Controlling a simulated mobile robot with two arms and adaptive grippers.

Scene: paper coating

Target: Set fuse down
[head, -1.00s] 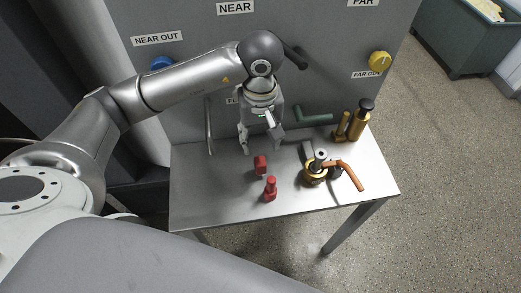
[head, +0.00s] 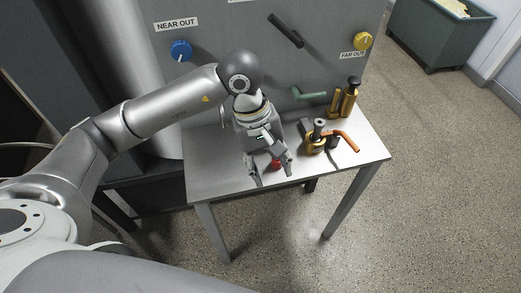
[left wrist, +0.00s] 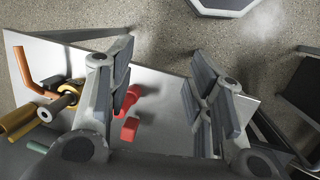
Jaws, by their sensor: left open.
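Two red pieces stand or lie on the small grey table (head: 215,185); I take them for the fuse parts, but cannot tell which is the fuse. In the head view one red piece (head: 276,164) shows between my fingers; the other is hidden. In the left wrist view a longer red piece (left wrist: 128,97) lies partly behind the left finger, with a blocky red piece (left wrist: 129,129) close by. My left gripper (head: 270,173) is open, pointing down over the table around the red pieces, and holds nothing. My right gripper is not in view.
To the right on the table are a brass fitting with an orange handle (head: 344,140) and a brass cylinder with a black top (head: 349,98). A green handle (head: 309,94) is at the panel (head: 225,80) behind. The table's front right is clear.

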